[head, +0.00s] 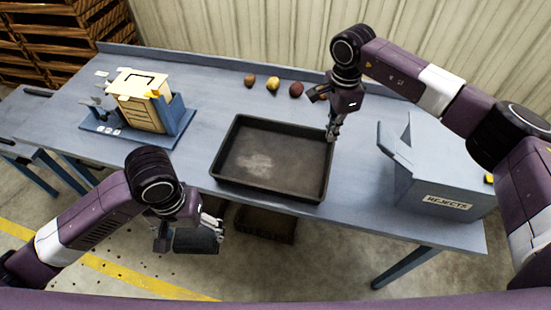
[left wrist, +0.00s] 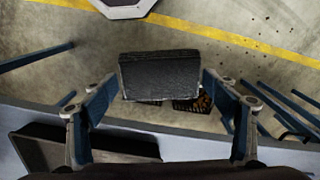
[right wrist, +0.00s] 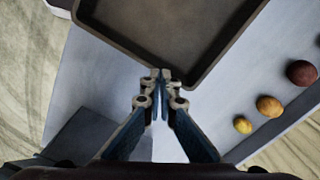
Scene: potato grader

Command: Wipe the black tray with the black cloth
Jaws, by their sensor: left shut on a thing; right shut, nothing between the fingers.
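The black tray (head: 231,186) lies on the blue-grey table with a pale dusty smudge on its floor. Part of it also shows in the right wrist view (right wrist: 103,33) and at lower left in the left wrist view (left wrist: 85,146). The black cloth (head: 196,241), a dark folded block, is held by my left gripper (head: 213,225) in front of the table's near edge, apart from the tray. It fills the gap between the fingers in the left wrist view (left wrist: 160,76). My right gripper (head: 332,136) is shut and empty at the tray's right rim; contact is unclear.
A blue bin labelled REJECTS (head: 440,185) stands right of the tray. A yellow-and-blue box unit (head: 140,103) on a blue base stands left. Several potatoes (head: 273,84) lie along the back. A dark crate (head: 264,224) is under the table.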

